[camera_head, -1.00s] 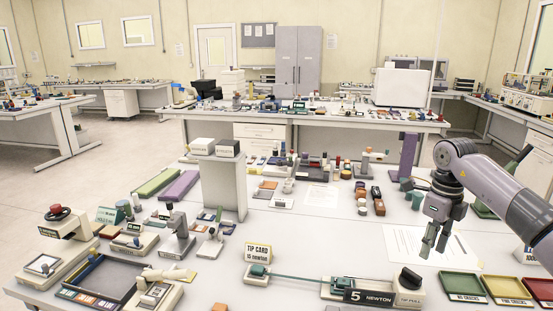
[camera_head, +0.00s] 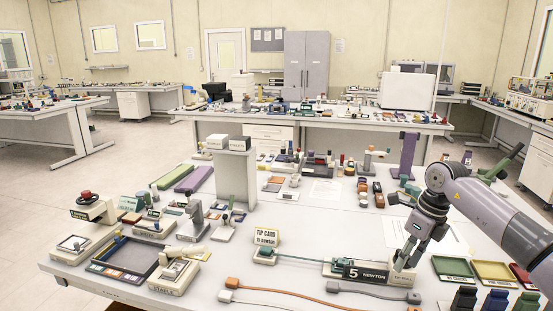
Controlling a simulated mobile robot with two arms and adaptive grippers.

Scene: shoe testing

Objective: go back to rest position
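My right gripper (camera_head: 406,260) comes in from the right. Its fingers point down at the right end of the tip pull fixture (camera_head: 372,273), the one with the "5 NEWTON" plate. The fingers cover the fixture's knob area, and I cannot tell whether they touch it or how far apart they are. A tip card (camera_head: 266,238) stands at the fixture's left end. My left gripper is not in view.
Green (camera_head: 453,269) and yellow (camera_head: 492,272) trays lie right of the gripper, with a red one beyond. Orange and grey cables (camera_head: 375,293) cross the table front. Dark, blue and green items (camera_head: 496,301) stand at the lower right. Several testers fill the left.

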